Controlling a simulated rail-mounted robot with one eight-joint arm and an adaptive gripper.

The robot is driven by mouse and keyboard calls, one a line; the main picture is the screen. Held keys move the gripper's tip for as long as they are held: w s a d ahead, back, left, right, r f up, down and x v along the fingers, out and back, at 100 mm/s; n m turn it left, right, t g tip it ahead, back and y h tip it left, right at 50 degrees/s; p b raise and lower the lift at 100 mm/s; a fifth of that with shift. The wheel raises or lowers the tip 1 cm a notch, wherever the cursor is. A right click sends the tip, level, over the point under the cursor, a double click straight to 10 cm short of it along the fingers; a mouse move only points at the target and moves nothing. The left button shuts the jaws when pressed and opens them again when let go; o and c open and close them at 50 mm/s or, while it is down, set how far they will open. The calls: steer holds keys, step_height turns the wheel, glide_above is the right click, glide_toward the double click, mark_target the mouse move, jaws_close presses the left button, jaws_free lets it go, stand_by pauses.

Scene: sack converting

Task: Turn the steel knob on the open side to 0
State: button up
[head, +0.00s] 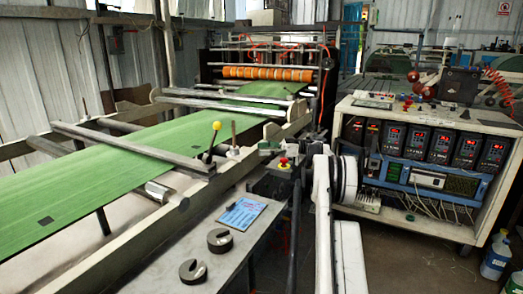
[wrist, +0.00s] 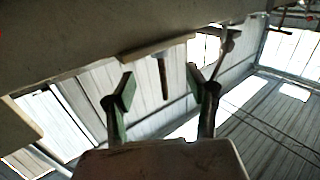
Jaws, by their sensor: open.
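My gripper (wrist: 163,97) is open in the wrist view, with two green-padded fingers spread apart and nothing held between them. A slim upright rod (wrist: 164,82) shows beyond and between the fingers. A similar rod (head: 233,131) stands on a pale base on the machine's near rail in the head view. Beside it is a lever with a yellow ball (head: 216,125). In the head view, my gripper's green fingertips (head: 268,148) seem to be just right of that rail. I cannot make out which part is the steel knob, and no scale or 0 mark is readable.
Green sack web (head: 75,195) runs over the machine's rollers. A grey table (head: 220,265) in front holds a blue card (head: 241,213) and two slotted dark discs (head: 219,240). A cabinet of controllers (head: 480,205) stands at right. Pale beam (wrist: 70,45) crosses the wrist view.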

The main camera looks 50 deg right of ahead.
steer(key=shift+w, duration=0.1)
steer(key=m+t+h+p, duration=0.2)
steer(key=m+t+h, duration=0.4)
steer(key=m+h, duration=0.45)
glide_toward(234, 149)
steer(key=shift+n+h, duration=0.75)
steer(key=shift+h, duration=0.1)
steer(key=w, duration=0.3)
steer(key=w+f+b, duration=0.1)
steer(key=w, duration=0.3)
steer(key=w+b, duration=0.1)
steer(key=w, duration=0.3)
steer(key=shift+w+a+f, duration=0.15)
steer(key=shift+w+a, duration=0.05)
steer(key=shift+a, duration=0.05)
steer(key=c, duration=1.3)
steer(key=shift+d+n+y, duration=0.1)
steer(key=shift+n+y, duration=0.7)
steer(key=shift+y, duration=0.4)
jaws_close()
steer(key=shift+n+g+y, duration=0.9)
steer(key=shift+n+y, duration=0.6)
steer(key=shift+y, duration=0.7)
